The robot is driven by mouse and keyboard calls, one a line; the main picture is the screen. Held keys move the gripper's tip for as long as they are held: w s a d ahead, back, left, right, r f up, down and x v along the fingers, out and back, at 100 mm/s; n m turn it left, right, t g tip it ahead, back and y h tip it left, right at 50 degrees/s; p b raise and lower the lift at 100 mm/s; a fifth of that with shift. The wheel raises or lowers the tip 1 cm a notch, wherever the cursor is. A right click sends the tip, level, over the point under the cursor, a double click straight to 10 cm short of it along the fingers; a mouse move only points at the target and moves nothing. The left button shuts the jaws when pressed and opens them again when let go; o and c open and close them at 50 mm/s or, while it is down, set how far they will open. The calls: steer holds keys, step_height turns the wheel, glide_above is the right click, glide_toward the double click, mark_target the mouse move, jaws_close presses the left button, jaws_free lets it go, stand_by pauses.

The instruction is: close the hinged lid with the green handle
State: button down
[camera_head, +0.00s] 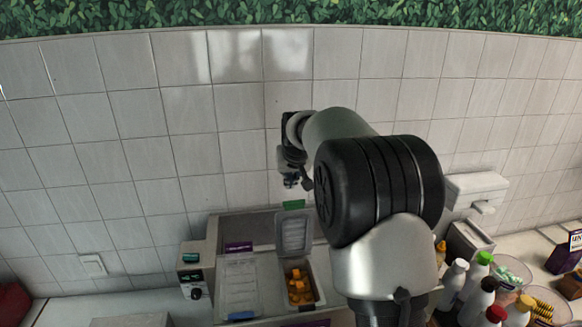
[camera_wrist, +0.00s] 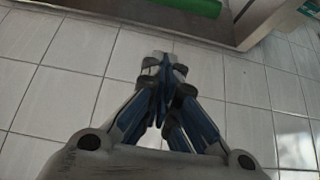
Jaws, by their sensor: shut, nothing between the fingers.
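The hinged lid (camera_head: 294,236) is raised, standing open at the back of its bin, with the green handle (camera_head: 293,204) at its top edge. The bin (camera_head: 319,291) below it is uncovered and holds orange pieces (camera_head: 301,287). My gripper (camera_head: 290,183) is just above the green handle near the tiled wall, apart from it in the head view. In the wrist view my gripper (camera_wrist: 163,82) is shut and empty, fingers together against the tiles. The green handle (camera_wrist: 190,6) shows at the top of that view, beyond the fingertips.
A shut clear lid with a blue handle (camera_head: 241,316) lies left of the open bin. A control box (camera_head: 195,272) with a black knob stands further left. Several bottles (camera_head: 482,270) stand on the right. The tiled wall (camera_head: 240,150) is close behind; my arm hides part of the counter.

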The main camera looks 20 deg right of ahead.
steer(key=s, duration=0.2)
steer(key=s+f, duration=0.1)
steer(key=shift+s+a, duration=0.4)
steer(key=shift+s, duration=0.1)
steer(key=shift+f+b, duration=0.15)
steer(key=shift+b, duration=0.3)
steer(key=shift+s+a+r+t+b, duration=0.2)
steer(key=shift+s+t+b, duration=0.1)
steer(key=shift+s+b, duration=0.35)
steer(key=shift+f+b, duration=0.1)
steer(key=shift+b, duration=0.2)
steer(key=shift+s, duration=0.1)
